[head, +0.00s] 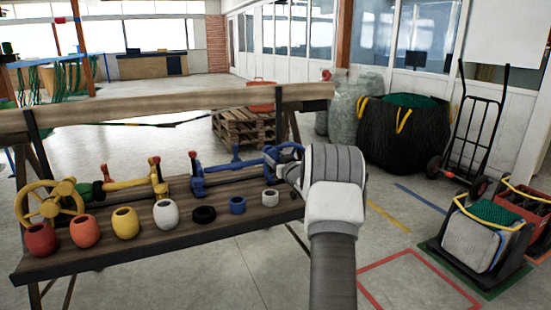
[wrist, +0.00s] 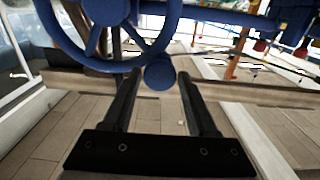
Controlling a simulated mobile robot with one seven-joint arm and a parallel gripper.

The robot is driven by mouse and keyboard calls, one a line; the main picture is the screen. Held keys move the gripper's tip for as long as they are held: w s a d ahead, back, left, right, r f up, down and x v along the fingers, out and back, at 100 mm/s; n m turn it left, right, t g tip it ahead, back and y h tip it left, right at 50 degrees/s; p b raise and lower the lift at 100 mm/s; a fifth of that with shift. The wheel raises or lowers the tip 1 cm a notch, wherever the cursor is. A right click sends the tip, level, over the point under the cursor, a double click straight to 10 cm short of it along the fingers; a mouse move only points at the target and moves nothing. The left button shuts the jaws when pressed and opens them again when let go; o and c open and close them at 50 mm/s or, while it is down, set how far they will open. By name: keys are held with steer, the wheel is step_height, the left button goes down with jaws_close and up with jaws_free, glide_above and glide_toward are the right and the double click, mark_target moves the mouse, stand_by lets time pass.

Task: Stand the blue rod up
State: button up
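A blue assembly with a long, nearly level blue rod (head: 232,168) lies along the bench, with short uprights on it. Its right end is partly hidden by my arm. My gripper (wrist: 159,78) is open, with two dark fingers apart. In the wrist view a round blue knob (wrist: 160,73) appears between the fingertips, touching neither clearly. A blue spoked wheel (wrist: 168,25) is just beyond and above it. Whether the knob belongs to the rod, and how deep it sits between the fingers, I cannot tell. In the head view my gripper is mostly hidden behind my wrist.
A yellow assembly with a handwheel (head: 48,203) sits left on the bench (head: 150,245). Several coloured rings stand along the front, including a red one (head: 41,239) and a white one (head: 166,213). A wooden beam (head: 170,98) runs behind.

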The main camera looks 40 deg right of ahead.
jaws_close()
steer(key=shift+r, duration=0.1)
